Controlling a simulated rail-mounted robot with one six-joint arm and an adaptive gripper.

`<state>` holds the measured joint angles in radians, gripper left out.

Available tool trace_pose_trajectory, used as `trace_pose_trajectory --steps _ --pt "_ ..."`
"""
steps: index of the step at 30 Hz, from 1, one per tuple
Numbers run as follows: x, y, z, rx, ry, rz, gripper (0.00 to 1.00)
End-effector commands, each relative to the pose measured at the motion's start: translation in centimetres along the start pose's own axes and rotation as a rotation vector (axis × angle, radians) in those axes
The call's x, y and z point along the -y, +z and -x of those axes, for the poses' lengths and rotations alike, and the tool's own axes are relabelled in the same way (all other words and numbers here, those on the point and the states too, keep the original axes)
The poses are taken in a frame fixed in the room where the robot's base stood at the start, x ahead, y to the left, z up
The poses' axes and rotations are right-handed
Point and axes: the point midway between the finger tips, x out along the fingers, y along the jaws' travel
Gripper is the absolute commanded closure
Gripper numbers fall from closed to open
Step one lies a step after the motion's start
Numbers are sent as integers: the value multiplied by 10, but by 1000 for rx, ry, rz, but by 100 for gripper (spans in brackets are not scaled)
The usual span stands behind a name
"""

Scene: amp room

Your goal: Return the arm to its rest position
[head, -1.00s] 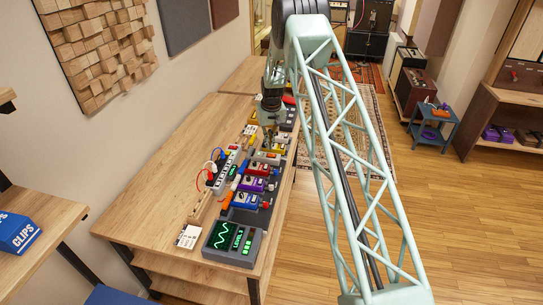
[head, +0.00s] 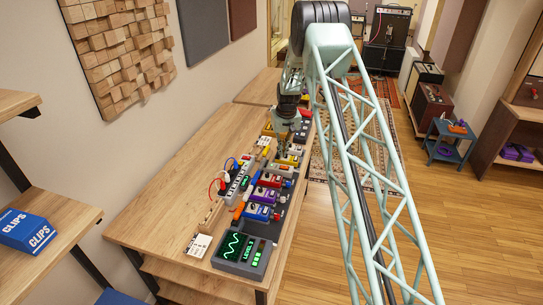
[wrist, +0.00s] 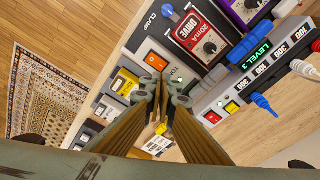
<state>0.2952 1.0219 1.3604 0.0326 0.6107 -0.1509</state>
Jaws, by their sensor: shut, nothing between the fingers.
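My gripper (wrist: 160,95) shows in the wrist view with its two fingers together and nothing between them. It hangs over the row of pedals, close above an orange switch (wrist: 155,61) and beside a red DRIVE pedal (wrist: 201,37). In the head view my gripper (head: 284,148) is small and partly blurred, above the far half of the pedal row on the wooden bench (head: 185,165). My arm reaches forward from the lower right of the head view and bends down at its far end. I cannot tell whether the fingertips touch anything.
A power strip (head: 238,184) with plugged cables lies left of the pedals (head: 264,195). A meter with green displays (head: 243,252) stands at the near end. A shelf with a blue CLIPS box (head: 27,231) is at left. Open wooden floor (head: 470,235) lies to the right.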

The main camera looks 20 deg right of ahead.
Motion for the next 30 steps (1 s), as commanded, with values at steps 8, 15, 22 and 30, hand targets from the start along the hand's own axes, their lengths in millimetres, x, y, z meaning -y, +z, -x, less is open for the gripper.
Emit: trace_pose_trajectory --steps 8,15,22,30 --pt "0 0 1 -1 0 0 100" --pt "7 2 24 -7 0 4 100" --pt "22 9 66 -15 -1 13 100" --pt "39 24 119 -25 -1 23 100"
